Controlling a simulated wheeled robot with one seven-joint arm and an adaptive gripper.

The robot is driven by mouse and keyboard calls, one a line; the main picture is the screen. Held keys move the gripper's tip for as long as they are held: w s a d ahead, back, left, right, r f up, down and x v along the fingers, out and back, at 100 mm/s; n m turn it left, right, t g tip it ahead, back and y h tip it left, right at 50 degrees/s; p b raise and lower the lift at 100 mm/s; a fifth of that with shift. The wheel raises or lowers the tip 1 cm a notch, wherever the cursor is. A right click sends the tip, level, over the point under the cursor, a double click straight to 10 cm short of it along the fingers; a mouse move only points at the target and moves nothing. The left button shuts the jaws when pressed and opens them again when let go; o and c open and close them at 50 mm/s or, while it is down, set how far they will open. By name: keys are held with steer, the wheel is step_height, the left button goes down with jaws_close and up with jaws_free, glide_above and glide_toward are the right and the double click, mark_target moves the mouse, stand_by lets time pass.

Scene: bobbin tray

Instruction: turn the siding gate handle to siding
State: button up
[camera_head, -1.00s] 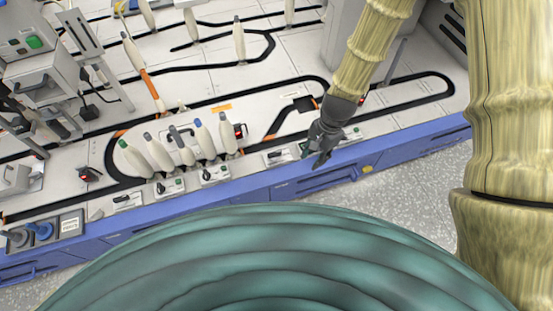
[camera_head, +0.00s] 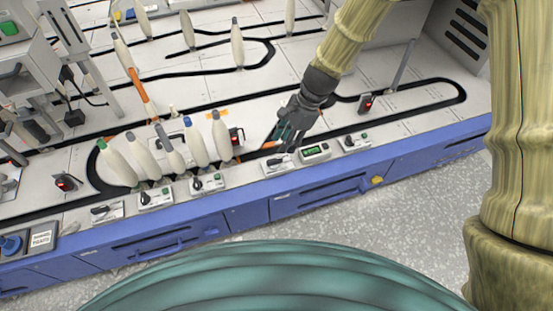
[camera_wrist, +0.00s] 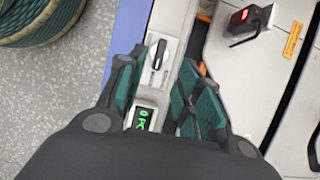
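A small handle on a pale plate (camera_head: 279,164) sits on the bench's front strip, left of a green-lit display (camera_head: 315,152). In the wrist view the rotary handle (camera_wrist: 159,54) lies between my fingers, its bar running roughly along the picture's height. I cannot read its label, so I cannot confirm that it is the siding gate handle. My gripper (camera_head: 280,140) points down just behind this plate. In the wrist view my gripper (camera_wrist: 161,66) is open, with one dark-green finger on each side and nothing held. No contact with the handle is clear. The display (camera_wrist: 142,118) is partly covered.
Similar switch plates stand along the front strip, including one (camera_head: 354,142) to the right and one (camera_head: 207,184) to the left. Several upright bobbins (camera_head: 195,145) stand left of my gripper. A red-lit device (camera_head: 236,136) is close behind. Black track (camera_head: 425,88) loops across the bench.

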mark_target(275, 159)
steer(key=b+x, duration=0.3)
steer(key=x, duration=0.5)
steer(key=shift+d, duration=0.1)
steer(key=shift+r, duration=0.1)
jaws_close()
